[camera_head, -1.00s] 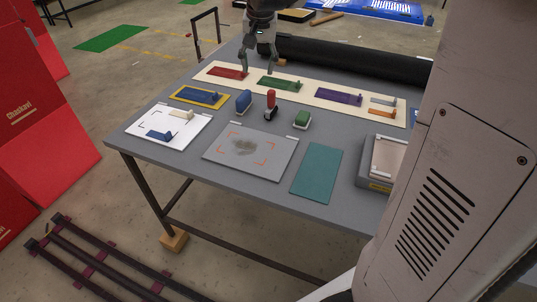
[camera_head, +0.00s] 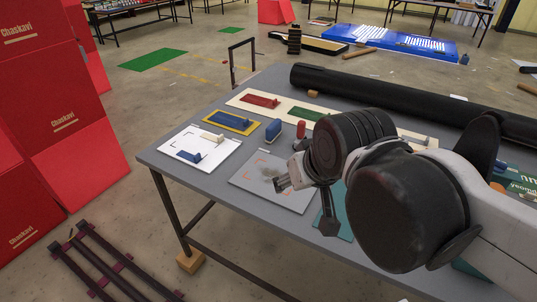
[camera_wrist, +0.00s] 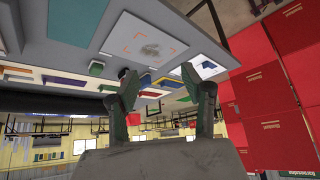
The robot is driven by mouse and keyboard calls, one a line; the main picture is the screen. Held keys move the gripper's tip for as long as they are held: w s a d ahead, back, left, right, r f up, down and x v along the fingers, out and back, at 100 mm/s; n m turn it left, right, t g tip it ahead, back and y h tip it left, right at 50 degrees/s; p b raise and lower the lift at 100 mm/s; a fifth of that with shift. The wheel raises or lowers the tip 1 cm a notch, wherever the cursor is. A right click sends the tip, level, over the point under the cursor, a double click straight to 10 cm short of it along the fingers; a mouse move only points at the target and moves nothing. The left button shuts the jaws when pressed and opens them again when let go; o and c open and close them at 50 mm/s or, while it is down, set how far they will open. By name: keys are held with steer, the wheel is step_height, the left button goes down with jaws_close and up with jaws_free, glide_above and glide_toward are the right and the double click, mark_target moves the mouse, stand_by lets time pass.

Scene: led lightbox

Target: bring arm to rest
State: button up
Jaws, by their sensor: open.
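My gripper (camera_head: 308,206) is in front of the table (camera_head: 205,160) in the head view, with my arm folded and large in the right half. In the wrist view my gripper (camera_wrist: 157,80) has its two fingers spread apart with nothing between them. The table appears upside down there.
On the table are a white sheet with a blue piece (camera_head: 190,156), a yellow-edged blue piece (camera_head: 232,122), a grey board (camera_head: 245,178) and a long black roll (camera_head: 400,92). Red boxes (camera_head: 50,110) stand at left. A dark rail frame (camera_head: 100,262) lies on the floor.

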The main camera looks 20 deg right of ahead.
steer(key=shift+s+a+f, duration=0.15)
steer(key=shift+s+f, duration=0.4)
step_height(320, 180, down, 4)
steer(key=b, duration=0.4)
steer(key=shift+f+b, duration=0.25)
steer(key=shift+b, duration=0.05)
stand_by(0.4)
